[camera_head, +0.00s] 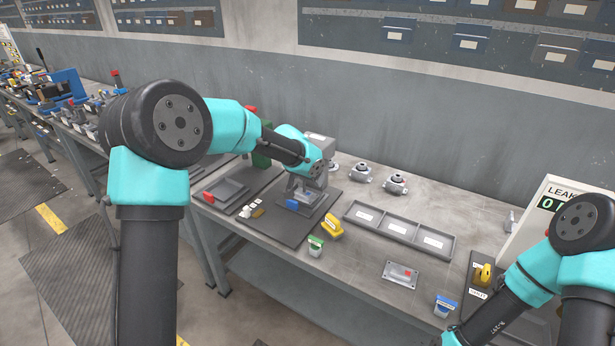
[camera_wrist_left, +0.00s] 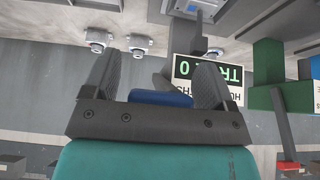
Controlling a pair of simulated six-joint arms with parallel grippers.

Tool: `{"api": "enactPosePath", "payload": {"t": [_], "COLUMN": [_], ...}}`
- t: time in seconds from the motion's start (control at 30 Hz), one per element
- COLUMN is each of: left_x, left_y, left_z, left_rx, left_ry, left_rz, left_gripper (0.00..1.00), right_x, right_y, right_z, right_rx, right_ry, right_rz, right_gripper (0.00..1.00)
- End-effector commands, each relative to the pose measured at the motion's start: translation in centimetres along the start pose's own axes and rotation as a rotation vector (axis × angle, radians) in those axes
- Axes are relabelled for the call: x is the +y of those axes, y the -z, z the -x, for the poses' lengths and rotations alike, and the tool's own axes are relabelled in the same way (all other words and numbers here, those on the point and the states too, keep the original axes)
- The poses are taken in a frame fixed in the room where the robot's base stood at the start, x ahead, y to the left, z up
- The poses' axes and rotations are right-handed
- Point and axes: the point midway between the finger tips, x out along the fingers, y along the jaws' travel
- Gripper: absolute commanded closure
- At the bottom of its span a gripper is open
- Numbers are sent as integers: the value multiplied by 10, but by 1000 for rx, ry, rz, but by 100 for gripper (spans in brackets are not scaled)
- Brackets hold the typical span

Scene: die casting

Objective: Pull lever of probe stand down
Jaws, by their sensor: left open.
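The grey probe stand (camera_head: 304,190) is on a dark mat on the bench in the head view; my left wrist covers much of its upper part. In the left wrist view, a blue bar (camera_wrist_left: 160,98), which looks like the stand's lever handle, lies crosswise between the fingers of my left gripper (camera_wrist_left: 157,66). The fingers are apart, one on each side of it; I cannot tell whether they touch it. The lever cannot be made out in the head view. My right arm is at the lower right of the head view, its gripper out of frame.
A blue block (camera_head: 292,204) sits at the stand's front. A yellow part (camera_head: 331,228) and a green-topped container (camera_head: 315,246) are near the front edge. A leak display (camera_head: 553,205) stands at right.

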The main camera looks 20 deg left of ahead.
Motion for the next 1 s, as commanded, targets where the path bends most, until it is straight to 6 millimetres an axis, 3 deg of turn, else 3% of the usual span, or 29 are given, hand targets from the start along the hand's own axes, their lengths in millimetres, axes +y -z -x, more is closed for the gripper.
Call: {"api": "enactPosePath", "payload": {"t": [0.17, 0.37, 1.0], "left_x": [0, 0, 0], "left_y": [0, 1, 1], "left_z": [3, 21, 141], "left_rx": [1, 3, 3], "left_ry": [0, 0, 0], "left_rz": [0, 1, -1], "left_gripper": [21, 21, 21], "right_x": [0, 0, 0], "right_y": [0, 0, 0], "right_z": [0, 0, 0], "right_rx": [0, 0, 0], "right_ry": [0, 0, 0], "right_rz": [0, 0, 0], "right_gripper": [28, 28, 28]}}
